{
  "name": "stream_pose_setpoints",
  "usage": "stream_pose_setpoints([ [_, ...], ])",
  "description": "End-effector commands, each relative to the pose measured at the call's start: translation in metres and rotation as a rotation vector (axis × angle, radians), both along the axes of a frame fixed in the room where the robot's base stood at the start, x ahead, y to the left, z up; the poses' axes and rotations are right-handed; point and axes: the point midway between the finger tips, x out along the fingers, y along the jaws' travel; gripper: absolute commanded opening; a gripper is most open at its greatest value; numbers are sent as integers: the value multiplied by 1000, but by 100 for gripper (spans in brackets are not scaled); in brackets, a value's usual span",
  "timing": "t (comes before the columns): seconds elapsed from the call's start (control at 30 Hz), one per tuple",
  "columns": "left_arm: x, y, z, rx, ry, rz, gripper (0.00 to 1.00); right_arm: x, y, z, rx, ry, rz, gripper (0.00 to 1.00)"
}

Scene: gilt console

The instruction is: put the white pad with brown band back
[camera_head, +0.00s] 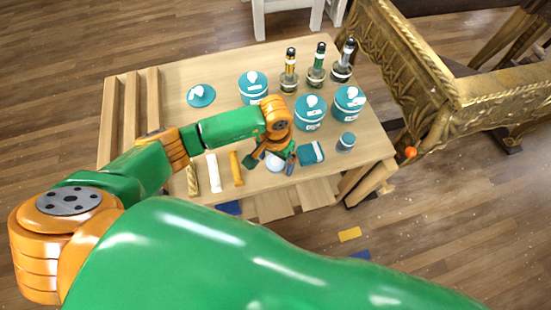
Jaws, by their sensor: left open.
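My left gripper (281,160) is open, pointing down over the front part of the wooden table (222,70). A small white round thing (275,162) shows at its fingers, partly covered by them. It may be the white pad, but I cannot make out a brown band. I cannot tell whether the fingers touch it. A teal square pad (312,153) lies just right of the gripper. My right gripper is not in view.
Teal jars (310,113) and several dark-topped bottles (289,70) stand behind and right of the gripper. A teal lid (201,95) lies left. A small teal jar (346,141) is near the right edge. White (213,173) and yellow (236,168) bars lie front left. A gilt console (415,90) stands right.

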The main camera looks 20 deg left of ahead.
Motion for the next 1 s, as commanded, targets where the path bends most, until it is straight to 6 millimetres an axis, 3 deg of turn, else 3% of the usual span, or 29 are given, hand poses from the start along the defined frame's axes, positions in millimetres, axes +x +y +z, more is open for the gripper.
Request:
stream_pose_setpoints([
  [0.17,1,0,12,-1,-4,-1,95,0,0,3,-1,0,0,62],
  [0.5,1,0,98,0,-6,-2,95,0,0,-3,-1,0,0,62],
  [0.6,1,0,113,-1,-4,-1,95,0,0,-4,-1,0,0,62],
  [1.0,0,0,122,0,0,0,95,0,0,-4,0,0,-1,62],
])
